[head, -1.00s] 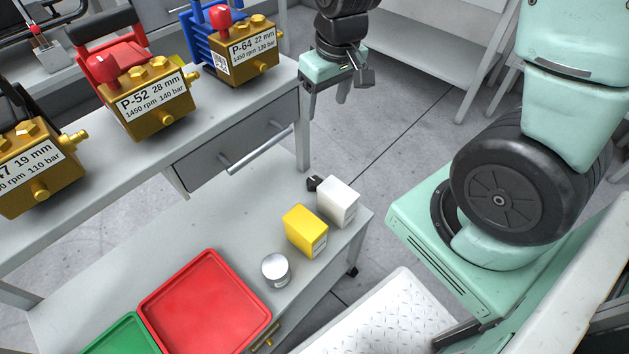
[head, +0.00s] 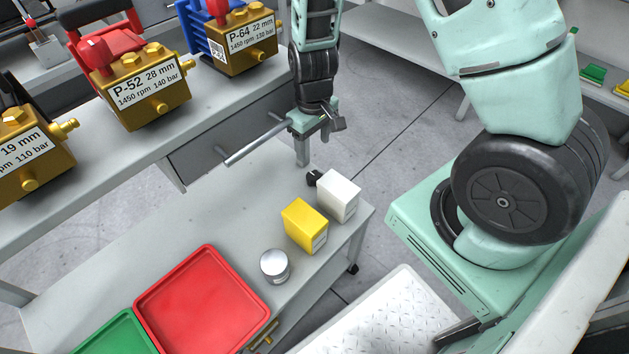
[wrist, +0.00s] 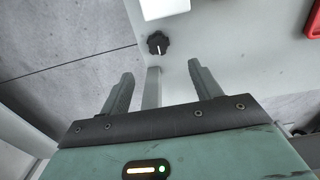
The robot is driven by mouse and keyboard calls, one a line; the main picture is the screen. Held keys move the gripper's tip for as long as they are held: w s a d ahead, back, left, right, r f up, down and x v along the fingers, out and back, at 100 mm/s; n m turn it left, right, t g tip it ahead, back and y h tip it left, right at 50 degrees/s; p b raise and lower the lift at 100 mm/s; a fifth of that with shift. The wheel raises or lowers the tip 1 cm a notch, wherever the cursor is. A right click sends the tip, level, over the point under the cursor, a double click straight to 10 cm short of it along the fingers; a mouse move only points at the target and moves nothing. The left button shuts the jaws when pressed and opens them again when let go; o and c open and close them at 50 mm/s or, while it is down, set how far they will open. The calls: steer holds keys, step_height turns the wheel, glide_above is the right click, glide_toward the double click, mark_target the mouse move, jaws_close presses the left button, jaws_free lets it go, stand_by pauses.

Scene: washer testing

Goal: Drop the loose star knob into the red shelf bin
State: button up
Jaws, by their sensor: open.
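The black star knob (head: 313,178) lies on the lower grey shelf at its far edge, just left of a white box. It also shows in the wrist view (wrist: 158,43), ahead of and between my fingertips, clear of them. My gripper (head: 316,138) is open and empty, pointing down beyond the knob; its two fingers show apart in the wrist view (wrist: 160,72). The red shelf bin (head: 203,300) is a shallow, tray-like bin at the near part of the same shelf and looks empty.
A white box (head: 339,195), a yellow box (head: 304,226) and a silver tin (head: 274,266) stand between knob and bin. A green bin (head: 118,335) adjoins the red one. The drawer's bar handle (head: 253,147) juts out near my gripper. Gold pumps (head: 140,90) stand on the bench above.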

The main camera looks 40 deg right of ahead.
steer(key=b, duration=0.2)
glide_above(315, 175)
steer(key=f, duration=0.6)
steer(key=shift+a+f, duration=0.15)
steer(key=shift+a, duration=0.1)
steer(key=f+b, duration=0.2)
steer(key=f, duration=0.3)
steer(key=shift+d+f, duration=0.1)
steer(key=shift+d, duration=0.1)
steer(key=c, duration=1.1)
steer(key=shift+c, duration=0.2)
step_height(315, 175, up, 28)
steer(key=p, duration=0.9)
